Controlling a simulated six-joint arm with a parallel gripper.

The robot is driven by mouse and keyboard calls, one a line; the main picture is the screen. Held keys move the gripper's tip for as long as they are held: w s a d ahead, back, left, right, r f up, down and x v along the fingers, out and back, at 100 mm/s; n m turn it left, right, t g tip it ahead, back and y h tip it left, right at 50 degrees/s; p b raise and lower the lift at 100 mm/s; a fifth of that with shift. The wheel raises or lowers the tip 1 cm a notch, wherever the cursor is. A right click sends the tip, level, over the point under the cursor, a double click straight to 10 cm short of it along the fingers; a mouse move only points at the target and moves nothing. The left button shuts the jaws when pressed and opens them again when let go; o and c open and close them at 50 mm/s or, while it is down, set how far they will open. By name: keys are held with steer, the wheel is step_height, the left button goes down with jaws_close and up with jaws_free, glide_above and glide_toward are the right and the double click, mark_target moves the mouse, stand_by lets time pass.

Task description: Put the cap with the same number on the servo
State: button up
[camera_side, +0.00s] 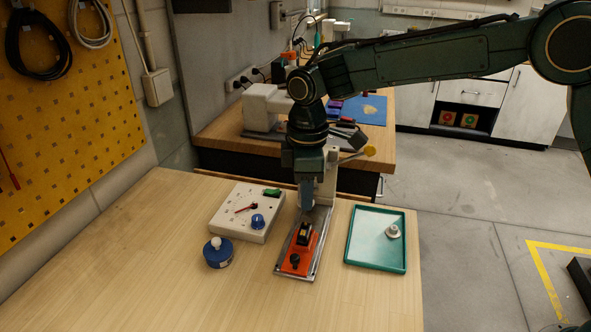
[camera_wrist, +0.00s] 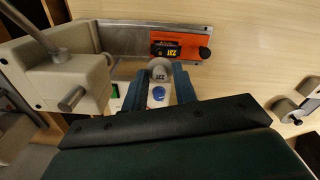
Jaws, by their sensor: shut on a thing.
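The orange servo (camera_side: 298,250) lies on a metal plate (camera_side: 318,222) on the bench. In the wrist view the servo (camera_wrist: 184,47) has a black label that seems to read 231. My gripper (camera_side: 306,203) is above the far part of the plate, behind the servo. In the wrist view my gripper (camera_wrist: 163,76) is shut on a pale grey cap (camera_wrist: 158,66) whose face seems to read 231 too. The held cap is beside the servo in that view, apart from its black knob. Another whitish cap (camera_side: 393,231) stands in the green tray (camera_side: 362,256); its number cannot be read.
A white box (camera_side: 228,218) with a red lever, blue knob and green switch is left of the plate. A blue round base with a white ball (camera_side: 217,256) stands nearer. A pale lever machine (camera_wrist: 62,72) stands at the plate's far end. The front of the bench is clear.

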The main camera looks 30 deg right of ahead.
steer(key=shift+f, duration=0.15)
steer(key=shift+f, duration=2)
steer(key=shift+f, duration=0.6)
stand_by(2.9)
steer(key=o, duration=1)
steer(key=shift+r, duration=0.15)
steer(key=shift+r, duration=3.35)
